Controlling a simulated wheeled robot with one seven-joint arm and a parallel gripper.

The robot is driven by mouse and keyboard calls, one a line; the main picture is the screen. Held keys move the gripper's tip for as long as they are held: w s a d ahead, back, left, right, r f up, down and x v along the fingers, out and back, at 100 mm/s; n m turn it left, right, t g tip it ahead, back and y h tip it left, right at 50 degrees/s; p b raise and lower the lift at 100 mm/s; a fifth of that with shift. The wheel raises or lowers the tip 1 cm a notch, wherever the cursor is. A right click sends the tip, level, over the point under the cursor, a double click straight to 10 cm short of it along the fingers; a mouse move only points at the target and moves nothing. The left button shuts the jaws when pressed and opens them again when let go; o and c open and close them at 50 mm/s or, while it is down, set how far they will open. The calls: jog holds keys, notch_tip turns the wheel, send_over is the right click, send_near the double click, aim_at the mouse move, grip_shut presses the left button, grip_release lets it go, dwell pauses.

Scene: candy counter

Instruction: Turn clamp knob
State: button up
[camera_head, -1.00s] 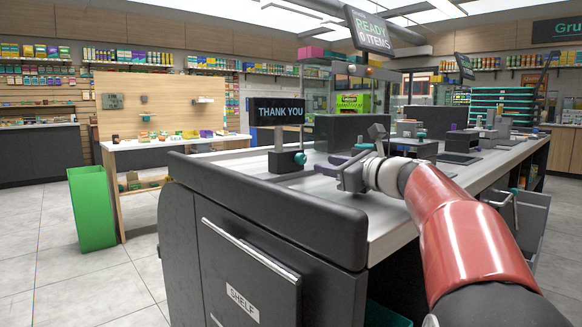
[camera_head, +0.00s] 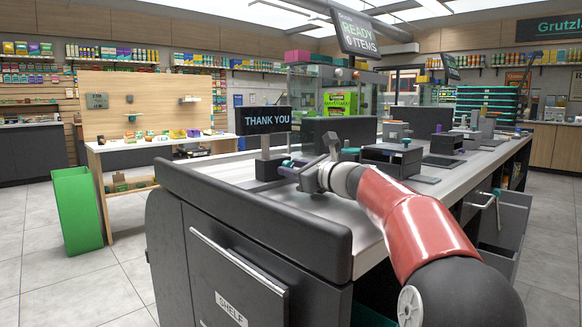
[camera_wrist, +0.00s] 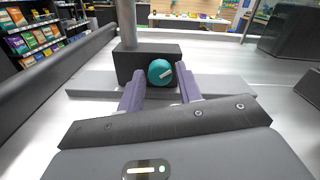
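The clamp knob is a round teal knob (camera_wrist: 160,72) with a pale bar mark, on the front of a dark block (camera_wrist: 128,62) in the wrist view. The block is the foot of a post that carries the THANK YOU sign (camera_head: 268,120) on the counter. My gripper (camera_wrist: 158,88) has its two purple fingers spread apart, with the knob in line with the gap between their tips. I cannot tell whether the tips flank the knob or stop just short of it. In the head view my gripper (camera_head: 288,167) is close to the block and hides part of the knob.
The grey counter top (camera_head: 225,172) has a raised black edge (camera_head: 250,215) on the near side. Dark boxes (camera_head: 392,158) stand on the counter to the right. A green bin (camera_head: 77,210) stands on the floor at the left.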

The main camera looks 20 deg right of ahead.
jog(key=c, duration=0.6)
jog(key=shift+r+m+p, duration=0.3)
jog(key=shift+m+p, duration=0.3)
jog(key=shift+p, duration=0.4)
jog(key=shift+m+p, duration=0.35)
jog(key=shift+m, duration=0.15)
jog(key=shift+f, duration=0.3)
jog(key=shift+m, duration=0.3)
